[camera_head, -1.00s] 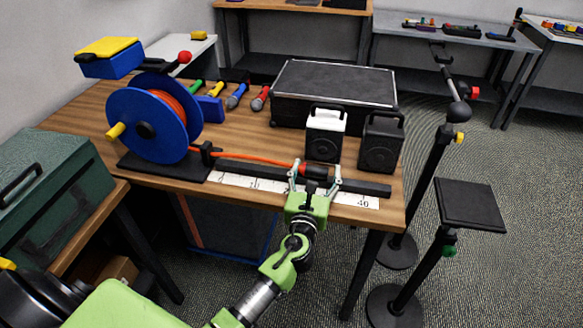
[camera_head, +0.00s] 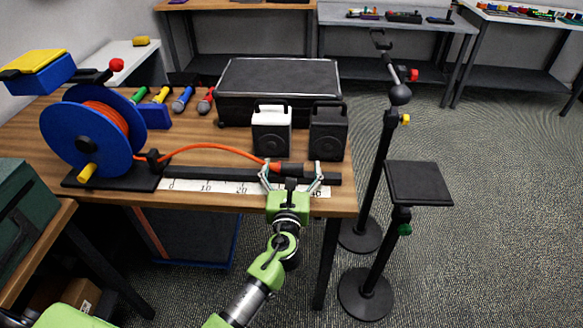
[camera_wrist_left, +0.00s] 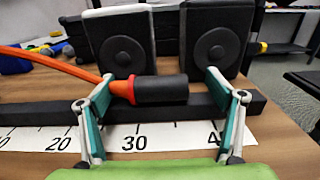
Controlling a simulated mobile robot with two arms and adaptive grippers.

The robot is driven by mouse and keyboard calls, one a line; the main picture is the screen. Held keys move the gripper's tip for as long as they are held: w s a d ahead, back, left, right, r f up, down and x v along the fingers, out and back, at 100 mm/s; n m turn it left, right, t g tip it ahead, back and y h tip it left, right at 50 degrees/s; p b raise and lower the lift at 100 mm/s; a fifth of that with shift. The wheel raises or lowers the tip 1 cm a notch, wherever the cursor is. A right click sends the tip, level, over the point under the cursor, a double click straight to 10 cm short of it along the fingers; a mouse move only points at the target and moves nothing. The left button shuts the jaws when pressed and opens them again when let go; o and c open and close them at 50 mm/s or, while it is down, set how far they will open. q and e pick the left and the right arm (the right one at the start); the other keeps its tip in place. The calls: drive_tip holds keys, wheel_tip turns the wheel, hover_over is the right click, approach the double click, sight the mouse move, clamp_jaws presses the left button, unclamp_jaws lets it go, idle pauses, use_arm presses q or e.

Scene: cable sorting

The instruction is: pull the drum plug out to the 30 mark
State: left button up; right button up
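The drum plug (camera_head: 291,169), a black cylinder with an orange collar, lies sideways along the black rail (camera_head: 222,174). An orange cable (camera_head: 214,147) runs from it in a raised arc to the blue drum (camera_head: 86,135). In the left wrist view the plug (camera_wrist_left: 160,90) lies between the spread fingers, its collar beside the left finger, its black body past the 30 mark (camera_wrist_left: 134,142). Whether the left finger touches it I cannot tell. My left gripper (camera_head: 291,172) is open; a gap shows between plug and right finger. My right gripper is not in view.
The white scale strip (camera_head: 190,185) runs along the table's front edge. A white speaker (camera_head: 272,131) and a black speaker (camera_head: 327,132) stand just behind the rail. A black case (camera_head: 280,85) is farther back. Black stands (camera_head: 377,190) are right of the table.

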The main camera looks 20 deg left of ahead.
use_arm(q)
drive_tip(key=shift+s, duration=0.3)
drive_tip(key=v, duration=1.1)
drive_tip(key=shift+s, duration=0.25)
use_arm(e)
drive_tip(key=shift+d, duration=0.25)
use_arm(q)
drive_tip(key=shift+d, duration=0.15)
